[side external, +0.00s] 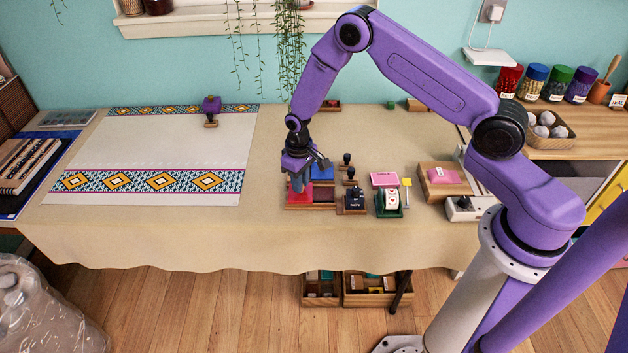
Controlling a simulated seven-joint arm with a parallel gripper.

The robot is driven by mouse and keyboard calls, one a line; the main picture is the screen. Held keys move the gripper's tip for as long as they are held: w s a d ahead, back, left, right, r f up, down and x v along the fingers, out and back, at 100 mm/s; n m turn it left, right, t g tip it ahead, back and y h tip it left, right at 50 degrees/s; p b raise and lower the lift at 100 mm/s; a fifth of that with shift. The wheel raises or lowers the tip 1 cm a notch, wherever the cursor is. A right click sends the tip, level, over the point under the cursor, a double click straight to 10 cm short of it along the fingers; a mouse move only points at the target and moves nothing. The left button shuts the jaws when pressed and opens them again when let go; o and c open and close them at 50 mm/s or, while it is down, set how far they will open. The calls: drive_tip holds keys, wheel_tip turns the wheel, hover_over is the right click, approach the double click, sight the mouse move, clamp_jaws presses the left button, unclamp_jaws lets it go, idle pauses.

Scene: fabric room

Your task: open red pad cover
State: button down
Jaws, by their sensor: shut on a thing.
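The red pad (299,197) sits at the front left of a small wooden tray of ink pads on the table. My gripper (297,186) points down at the red pad's back part and is shut on its cover. The gripper hides the far part of the red pad, and I cannot tell how far the cover is raised. A blue pad (322,173) lies just behind and to the right of the gripper.
Printed cloth (165,145) covers the left; bare table lies between.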

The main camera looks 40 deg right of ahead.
drive_tip(key=shift+w+a, duration=0.15)
drive_tip(key=shift+a, duration=0.05)
drive_tip(key=c, duration=1)
unclamp_jaws()
wheel_tip(320, 180, up, 18)
drive_tip(key=shift+f, duration=0.25)
